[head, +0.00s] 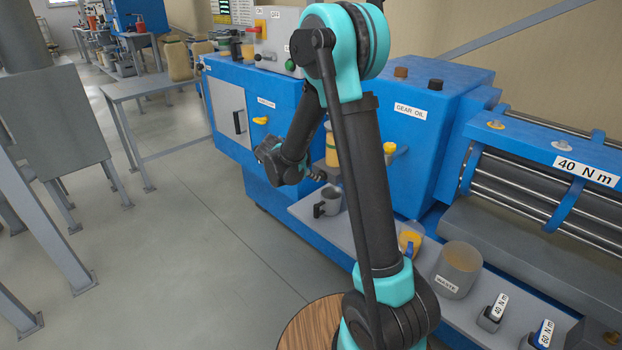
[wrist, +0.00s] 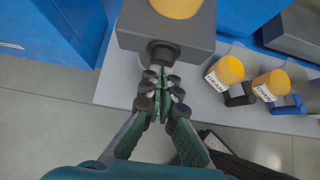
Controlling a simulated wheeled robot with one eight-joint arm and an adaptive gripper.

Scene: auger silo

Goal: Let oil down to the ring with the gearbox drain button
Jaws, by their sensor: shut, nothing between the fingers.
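The gearbox is the blue housing labelled GEAR OIL (head: 410,135). On its front is a sight glass (head: 331,145) with amber oil; its ring level is too small to read, and my arm hides part of it. In the wrist view a grey block (wrist: 190,36) sits under a yellow cylinder (wrist: 178,7). A dark round button (wrist: 162,52) sticks out of the block's near face. My gripper (wrist: 160,76) is shut and empty, its fingertips right at this button; I cannot tell whether it is pressed in. In the head view my gripper (head: 318,177) is just below the sight glass.
A grey mug (head: 328,202) stands on the ledge below my gripper. Yellow handles (head: 260,121) stick out of the blue front. Open floor lies left.

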